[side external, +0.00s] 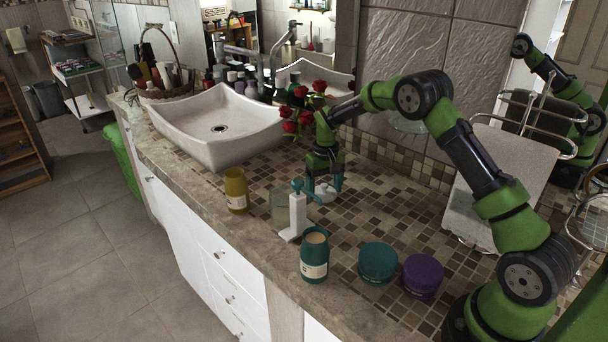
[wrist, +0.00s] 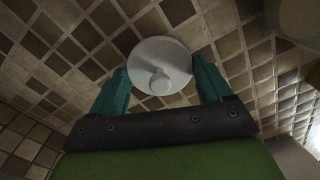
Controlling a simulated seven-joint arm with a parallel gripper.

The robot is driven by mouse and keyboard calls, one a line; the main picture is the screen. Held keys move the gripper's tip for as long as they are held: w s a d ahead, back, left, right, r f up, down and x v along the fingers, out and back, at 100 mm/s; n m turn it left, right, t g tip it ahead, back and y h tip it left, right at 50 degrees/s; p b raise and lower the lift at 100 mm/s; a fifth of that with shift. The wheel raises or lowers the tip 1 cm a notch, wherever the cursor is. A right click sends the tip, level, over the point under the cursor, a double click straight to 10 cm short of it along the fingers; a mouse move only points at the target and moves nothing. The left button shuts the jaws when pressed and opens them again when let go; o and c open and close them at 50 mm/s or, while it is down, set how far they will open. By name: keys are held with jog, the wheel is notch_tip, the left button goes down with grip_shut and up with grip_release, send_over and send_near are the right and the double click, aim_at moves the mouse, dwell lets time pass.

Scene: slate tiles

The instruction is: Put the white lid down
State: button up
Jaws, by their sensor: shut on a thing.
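The white lid (side external: 324,194) is round with a small knob and shows just at the tiled counter in the side view. In the wrist view the lid (wrist: 160,64) sits knob toward the camera, between two teal fingertips. My gripper (side external: 322,184) points down and is shut on the lid; its fingers (wrist: 160,82) flank the lid left and right. The fingers partly hide the lid in the side view. I cannot tell whether the lid touches the tiles.
In front stand a yellow jar (side external: 236,190), a clear glass container (side external: 279,207), a white stand (side external: 297,215) and an open teal jar (side external: 314,258). A round teal container (side external: 378,262) and purple container (side external: 423,274) are nearer my base. The sink (side external: 219,126) and red roses (side external: 305,105) lie behind.

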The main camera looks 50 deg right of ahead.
aim_at(324, 185)
jog(key=shift+f, duration=0.15)
jog(key=o, duration=0.9)
jog(key=shift+o, duration=0.2)
notch_tip(324, 185, up, 12)
jog(key=s+a+r+t, duration=0.2)
jog(key=s+a+r, duration=0.3)
jog(key=r, duration=0.4)
jog(key=s+a+r+t+y, duration=0.1)
jog(key=s+a, duration=0.4)
jog(key=s, duration=0.6)
jog(key=s+a+r+t+y, duration=0.1)
jog(key=s+a+t, duration=0.3)
jog(key=s, duration=0.8)
jog(key=shift+a+r+n, duration=0.3)
jog(key=shift+a+r, duration=0.25)
jog(key=shift+a, duration=0.35)
